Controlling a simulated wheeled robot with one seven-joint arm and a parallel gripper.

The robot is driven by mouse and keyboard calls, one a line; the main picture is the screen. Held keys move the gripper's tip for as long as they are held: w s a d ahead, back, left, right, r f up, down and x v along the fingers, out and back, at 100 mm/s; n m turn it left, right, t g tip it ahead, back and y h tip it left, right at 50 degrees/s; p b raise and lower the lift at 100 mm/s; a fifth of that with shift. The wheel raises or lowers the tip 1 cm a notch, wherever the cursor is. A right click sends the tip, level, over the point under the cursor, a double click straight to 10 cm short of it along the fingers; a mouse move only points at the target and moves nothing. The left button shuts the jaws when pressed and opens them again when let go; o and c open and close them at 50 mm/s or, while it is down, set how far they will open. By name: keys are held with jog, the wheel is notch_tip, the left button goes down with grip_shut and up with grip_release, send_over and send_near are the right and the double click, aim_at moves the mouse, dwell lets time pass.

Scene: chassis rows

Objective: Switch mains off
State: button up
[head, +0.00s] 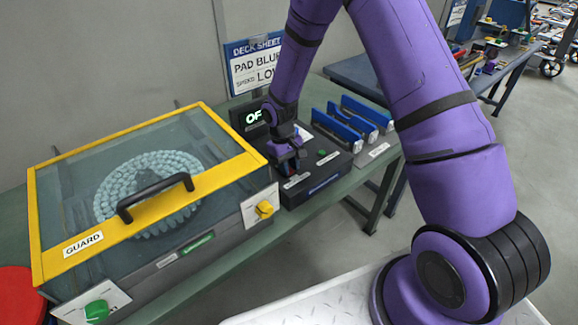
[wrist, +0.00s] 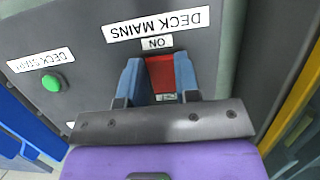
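The deck mains switch (wrist: 160,73) is red and sits in the dark panel under the labels "DECK MAINS" and "ON" in the wrist view. A small label at its other end is partly hidden by my gripper. My gripper (wrist: 159,75) is at the switch, its two blue fingers apart, one on each side of the red part. I cannot tell whether they touch it. In the head view my gripper (head: 287,157) is low over the dark control box (head: 320,180) and covers the switch.
A yellow-framed guard cover (head: 150,218) with a black handle is down over a tray of small parts, left of the box. A green deck start button (wrist: 51,83) is on the same panel. Blue holders (head: 345,125) stand to the right. A red round object (head: 18,292) is lower left.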

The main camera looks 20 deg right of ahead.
jog(key=o, duration=0.4)
jog(key=shift+o, duration=0.2)
jog(key=shift+r, duration=0.1)
jog(key=d+v, duration=0.1)
jog(key=v, duration=0.9)
jog(key=shift+a+r, duration=0.3)
jog(key=shift+a, duration=0.2)
jog(key=shift+w, duration=0.15)
